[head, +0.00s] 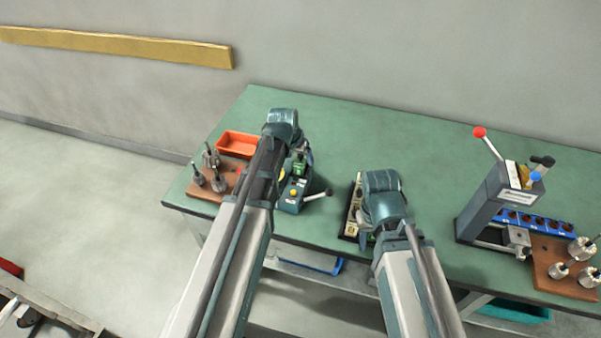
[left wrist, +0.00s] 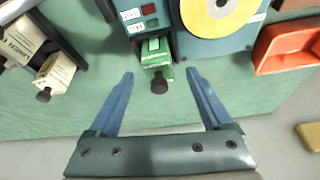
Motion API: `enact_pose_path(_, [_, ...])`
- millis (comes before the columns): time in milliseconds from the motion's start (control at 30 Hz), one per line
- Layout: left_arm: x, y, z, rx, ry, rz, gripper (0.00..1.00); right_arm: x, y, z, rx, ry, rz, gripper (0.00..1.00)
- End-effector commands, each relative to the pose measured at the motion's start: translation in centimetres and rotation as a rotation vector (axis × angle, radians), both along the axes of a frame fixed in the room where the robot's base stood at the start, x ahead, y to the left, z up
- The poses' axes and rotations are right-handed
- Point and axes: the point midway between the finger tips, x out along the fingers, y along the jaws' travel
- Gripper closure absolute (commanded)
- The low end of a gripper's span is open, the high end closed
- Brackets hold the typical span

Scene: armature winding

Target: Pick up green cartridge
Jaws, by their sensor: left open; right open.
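The green cartridge (left wrist: 156,56) sits in a slot of the teal winding machine (left wrist: 185,47) in the left wrist view, its black knob pointing toward my gripper. In the head view, the green cartridge (head: 300,166) shows small beside my left arm. My left gripper (left wrist: 159,74) is open, its blue fingers on either side of the knob end. It holds nothing, and I cannot tell whether a finger touches the cartridge. My right arm (head: 382,190) is over the table's front, right of the machine; its fingers are mostly hidden in the head view.
A black rack (head: 352,205) with cream cartridges (left wrist: 54,75) stands right of the machine in the head view. An orange tray (head: 236,143) and a brown board (head: 189,188) with armatures lie left. A lever press (head: 488,205) stands right. The table's back middle is clear.

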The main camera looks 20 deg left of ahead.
Motion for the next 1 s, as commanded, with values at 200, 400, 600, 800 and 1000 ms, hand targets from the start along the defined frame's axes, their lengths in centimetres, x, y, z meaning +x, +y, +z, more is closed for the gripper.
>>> enact_pose_path(200, [0.87,-0.16,-2.26,0.0,0.0,0.0,0.16,0.0,0.0,-2.25,0.0,0.0,0.0,0.59])
enact_pose_path(400, [0.83,-0.17,-2.03,0.0,0.0,0.0,0.16,0.0,0.0,-2.03,0.0,0.0,0.0,0.59])
enact_pose_path(600, [0.82,-0.17,-2.02,0.0,0.0,0.0,0.5,0.0,0.0,-2.03,0.0,0.0,0.0,0.59])
enact_pose_path(800, [0.82,-0.17,-2.04,0.0,0.0,0.0,0.86,0.0,0.0,-2.03,0.0,0.0,0.0,0.59])
enact_pose_path(1000, [0.81,-0.15,-2.04,0.0,0.0,0.0,1.0,0.0,0.0,-2.03,0.0,0.0,0.0,0.59])
